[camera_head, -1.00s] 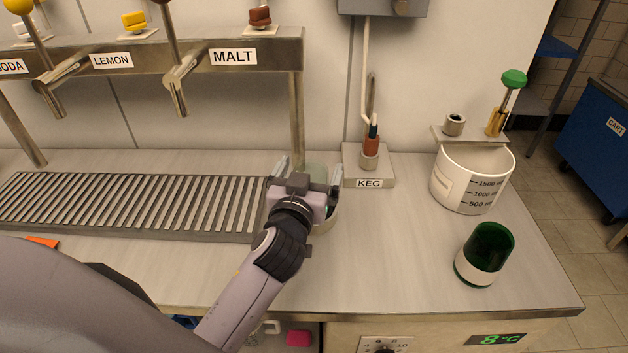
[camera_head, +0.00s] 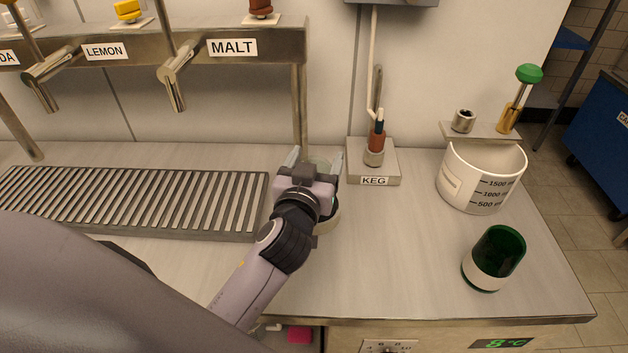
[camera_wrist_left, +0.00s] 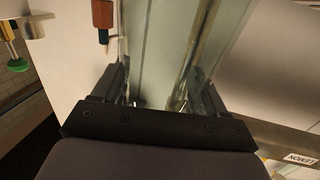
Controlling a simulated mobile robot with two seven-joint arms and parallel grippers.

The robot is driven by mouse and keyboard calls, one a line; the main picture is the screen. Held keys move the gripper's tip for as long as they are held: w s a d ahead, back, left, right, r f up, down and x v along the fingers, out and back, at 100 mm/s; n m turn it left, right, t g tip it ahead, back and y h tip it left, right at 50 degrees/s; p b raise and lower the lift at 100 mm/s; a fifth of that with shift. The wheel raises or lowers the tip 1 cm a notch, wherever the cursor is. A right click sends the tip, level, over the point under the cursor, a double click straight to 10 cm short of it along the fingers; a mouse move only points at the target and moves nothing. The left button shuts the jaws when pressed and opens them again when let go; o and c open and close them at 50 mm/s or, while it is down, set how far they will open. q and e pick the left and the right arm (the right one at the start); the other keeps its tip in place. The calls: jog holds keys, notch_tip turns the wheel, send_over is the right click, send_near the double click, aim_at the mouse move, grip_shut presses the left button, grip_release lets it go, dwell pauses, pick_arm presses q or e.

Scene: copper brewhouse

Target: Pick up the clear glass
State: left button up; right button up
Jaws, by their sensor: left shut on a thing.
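The clear glass (camera_head: 318,162) stands on the counter between the drip grate and the KEG block, mostly hidden behind my left wrist. Its pale lower band shows to the right of the wrist. My left gripper (camera_head: 315,158) is shut on the glass, with one finger on each side. In the left wrist view the see-through glass wall (camera_wrist_left: 155,45) fills the space between the fingers. A green glass (camera_head: 496,256) with a pale band stands apart at the right front of the counter. My right gripper is in neither view.
The KEG block (camera_head: 373,168) stands close to the right of the held glass. A white measuring jug (camera_head: 478,180) stands farther right under a green-knobbed tap (camera_head: 529,75). The drip grate (camera_head: 140,200) and labelled taps (camera_head: 175,85) are left. The front middle counter is clear.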

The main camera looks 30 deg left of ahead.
pick_arm(q)
notch_tip(320, 180, up, 20)
jog(key=p, duration=0.2)
dwell(0.4)
